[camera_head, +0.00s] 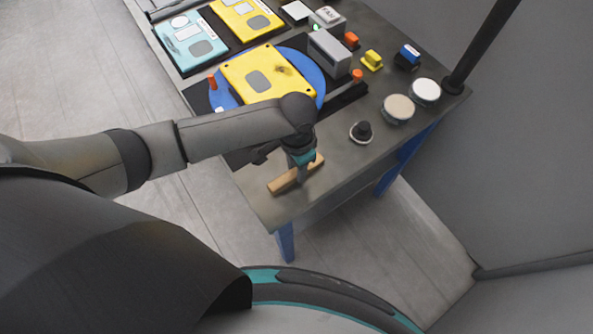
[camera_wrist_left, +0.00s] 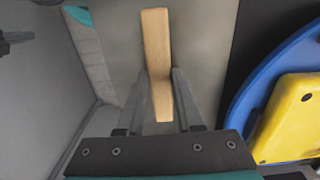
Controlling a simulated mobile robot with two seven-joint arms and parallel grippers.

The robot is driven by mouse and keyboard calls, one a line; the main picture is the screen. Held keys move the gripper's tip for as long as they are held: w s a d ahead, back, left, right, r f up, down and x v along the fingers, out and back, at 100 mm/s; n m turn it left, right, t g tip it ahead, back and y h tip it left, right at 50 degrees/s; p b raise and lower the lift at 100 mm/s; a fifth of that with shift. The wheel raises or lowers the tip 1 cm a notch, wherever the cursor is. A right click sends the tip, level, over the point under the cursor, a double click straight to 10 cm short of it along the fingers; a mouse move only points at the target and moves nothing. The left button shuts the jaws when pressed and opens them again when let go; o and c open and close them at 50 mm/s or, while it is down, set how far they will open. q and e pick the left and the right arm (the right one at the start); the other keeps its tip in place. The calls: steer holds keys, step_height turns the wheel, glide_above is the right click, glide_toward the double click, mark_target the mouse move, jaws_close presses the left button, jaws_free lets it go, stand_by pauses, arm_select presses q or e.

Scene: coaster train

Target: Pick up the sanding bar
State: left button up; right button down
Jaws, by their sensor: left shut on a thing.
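The sanding bar (camera_head: 283,184) is a tan wooden bar at the near corner of the grey workbench (camera_head: 262,205). My left gripper (camera_head: 303,174) reaches down over it and is shut on it. In the left wrist view the bar (camera_wrist_left: 156,45) runs lengthwise between the two fingers of my left gripper (camera_wrist_left: 160,84), its far end sticking out beyond them. I cannot tell whether the bar touches the bench top. My right gripper is not in view.
A yellow plate (camera_head: 262,88) lies on a blue disc (camera_head: 310,66) just beyond my left wrist. A black knob (camera_head: 362,131), two round tins (camera_head: 398,108) and a grey block (camera_head: 329,53) stand farther right. The bench's near edge is close to the bar.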

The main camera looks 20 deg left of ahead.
arm_select(q)
jaws_close()
steer(key=shift+r, duration=0.1)
step_height(320, 180, up, 20)
steer(key=p, duration=0.3)
stand_by(0.3)
steer(key=shift+o, duration=1.6)
jaws_free()
jaws_close()
